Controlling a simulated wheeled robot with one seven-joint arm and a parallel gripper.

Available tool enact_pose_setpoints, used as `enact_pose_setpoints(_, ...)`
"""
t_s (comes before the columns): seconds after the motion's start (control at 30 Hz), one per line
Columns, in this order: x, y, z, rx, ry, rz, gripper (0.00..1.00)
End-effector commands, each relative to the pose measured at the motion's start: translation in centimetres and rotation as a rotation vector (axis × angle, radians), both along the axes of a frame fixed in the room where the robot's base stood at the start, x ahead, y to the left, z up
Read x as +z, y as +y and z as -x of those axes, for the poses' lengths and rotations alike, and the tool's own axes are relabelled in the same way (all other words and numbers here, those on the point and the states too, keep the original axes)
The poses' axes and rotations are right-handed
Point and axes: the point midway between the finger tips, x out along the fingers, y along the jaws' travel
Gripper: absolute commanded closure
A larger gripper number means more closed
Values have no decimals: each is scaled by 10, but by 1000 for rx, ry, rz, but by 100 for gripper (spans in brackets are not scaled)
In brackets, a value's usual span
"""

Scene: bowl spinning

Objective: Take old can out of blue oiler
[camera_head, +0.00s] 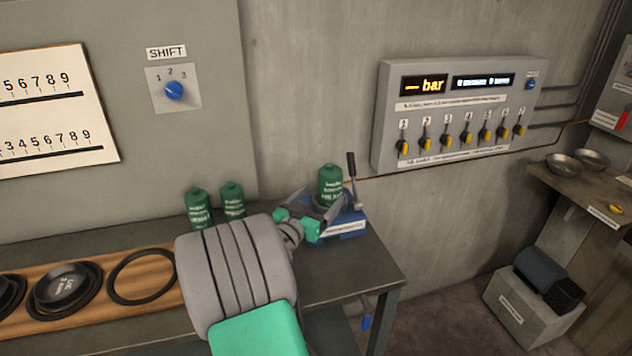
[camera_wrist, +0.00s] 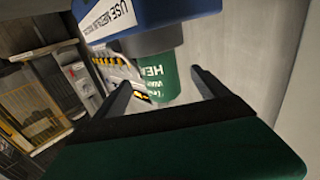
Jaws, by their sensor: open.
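The blue oiler (camera_head: 345,226) stands at the right end of the workbench, with a dark lever (camera_head: 352,178) on its right side. The old green can (camera_head: 330,181) sits upright in the top of the oiler. My gripper (camera_head: 322,205) is at the oiler's left side, close to the can's lower part. In the wrist view, which looks upside down, the blue oiler (camera_wrist: 165,15) is at the top and the can (camera_wrist: 157,78) hangs from it. The open fingers of my gripper (camera_wrist: 162,90) show on either side of the can. No contact is visible.
Two other green cans (camera_head: 198,208) (camera_head: 232,200) stand on the bench (camera_head: 345,277) to the left, behind my arm. A wooden board (camera_head: 150,309) with dark round parts lies farther left. A panel with levers (camera_head: 460,112) is on the wall behind.

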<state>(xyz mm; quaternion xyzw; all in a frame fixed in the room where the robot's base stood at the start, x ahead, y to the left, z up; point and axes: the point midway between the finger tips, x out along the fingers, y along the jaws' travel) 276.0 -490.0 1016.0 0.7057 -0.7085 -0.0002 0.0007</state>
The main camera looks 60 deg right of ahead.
Motion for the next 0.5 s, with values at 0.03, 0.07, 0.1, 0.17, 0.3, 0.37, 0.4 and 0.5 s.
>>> enact_pose_setpoints(0.03,1,-8,2,-4,1,-1,15)
enact_pose_setpoints(0.07,1,-12,2,-5,1,0,15)
enact_pose_setpoints(0.1,0,-18,2,-5,2,-1,15)
enact_pose_setpoints(0.17,-1,-27,1,-4,1,-2,15)
enact_pose_setpoints(0.3,-3,-52,-1,-4,1,-1,15)
enact_pose_setpoints(0.37,-4,-59,-1,-1,0,-1,15)
enact_pose_setpoints(0.4,-5,-62,-2,0,1,0,15)
enact_pose_setpoints(0.5,-6,-63,-3,2,0,0,15)
